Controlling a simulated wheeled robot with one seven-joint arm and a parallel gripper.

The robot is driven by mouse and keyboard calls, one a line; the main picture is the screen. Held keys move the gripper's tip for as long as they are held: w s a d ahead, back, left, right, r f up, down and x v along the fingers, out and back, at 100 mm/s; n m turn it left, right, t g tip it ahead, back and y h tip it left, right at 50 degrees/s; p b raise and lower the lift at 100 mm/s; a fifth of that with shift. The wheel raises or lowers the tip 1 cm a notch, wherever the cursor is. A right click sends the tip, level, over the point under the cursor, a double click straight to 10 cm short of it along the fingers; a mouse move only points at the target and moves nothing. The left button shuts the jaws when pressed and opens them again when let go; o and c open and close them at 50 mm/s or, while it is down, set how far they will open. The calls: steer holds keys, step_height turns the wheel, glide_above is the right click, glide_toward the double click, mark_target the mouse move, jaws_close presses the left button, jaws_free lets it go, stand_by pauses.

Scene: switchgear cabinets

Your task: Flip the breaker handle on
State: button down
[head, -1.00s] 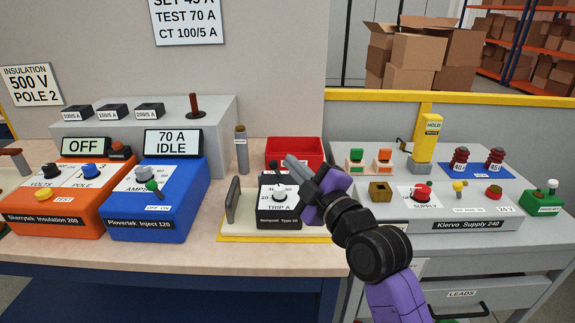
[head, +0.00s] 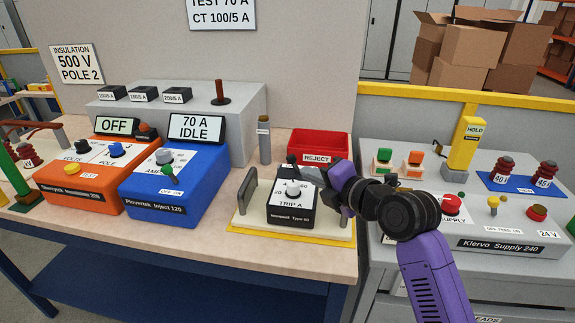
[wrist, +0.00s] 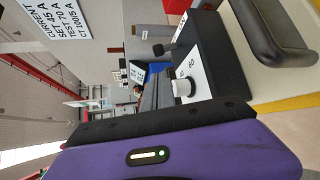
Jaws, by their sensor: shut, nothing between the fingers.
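The breaker (head: 291,211) is a dark box with a white top face, a pale round knob and the label TRIP A. It sits on a pale, yellow-edged plate (head: 247,228) on the bench. Its black handle (head: 291,159) stands at the back of the top; it also shows in the wrist view (wrist: 160,49), with a dark round tip. My gripper (head: 312,175) is shut and empty, at the back right of the breaker, close to the handle. I cannot tell whether it touches. In the wrist view the grey fingers (wrist: 150,92) lie beside the breaker's white face.
A grey bar handle (head: 248,196) rises on the plate left of the breaker. A red REJECT bin (head: 319,146) stands behind it and a grey post (head: 264,140) behind left. The blue injector (head: 174,188) is to the left; the grey supply unit (head: 500,225) is to the right.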

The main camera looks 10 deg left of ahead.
mark_target(294, 164)
steer(key=p+x, duration=0.1)
steer(key=x, duration=0.9)
steer(key=shift+a, duration=0.1)
